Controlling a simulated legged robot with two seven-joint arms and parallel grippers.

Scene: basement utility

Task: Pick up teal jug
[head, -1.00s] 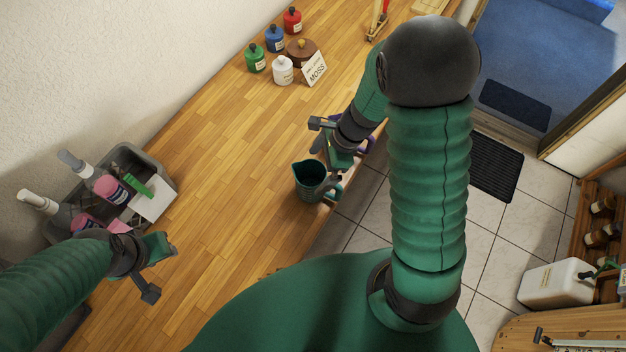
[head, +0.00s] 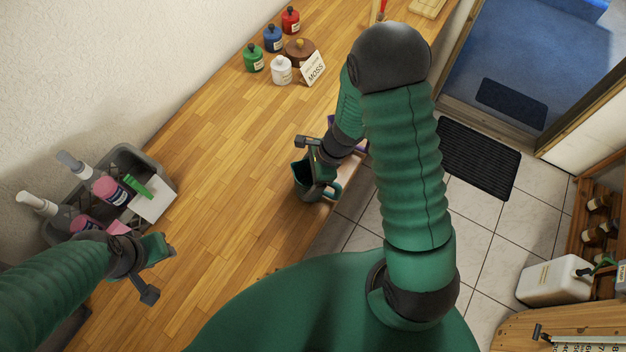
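The teal jug (head: 303,184) stands upright near the right edge of the wooden counter, with its handle toward the edge. My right gripper (head: 313,160) is at the jug, its fingers spread and overlapping the rim and handle side in the picture. Part of the jug is hidden behind the gripper, and I cannot tell whether a finger touches it. My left gripper (head: 160,270) is open and empty over the left part of the counter, beside the grey caddy.
The grey caddy (head: 165,185) holds bottles and a green-handled brush. Several small bottles, a brown pot and a MOSS card (head: 313,69) stand at the back. A purple item, partly hidden, lies behind my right gripper. The middle of the counter (head: 220,180) is clear.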

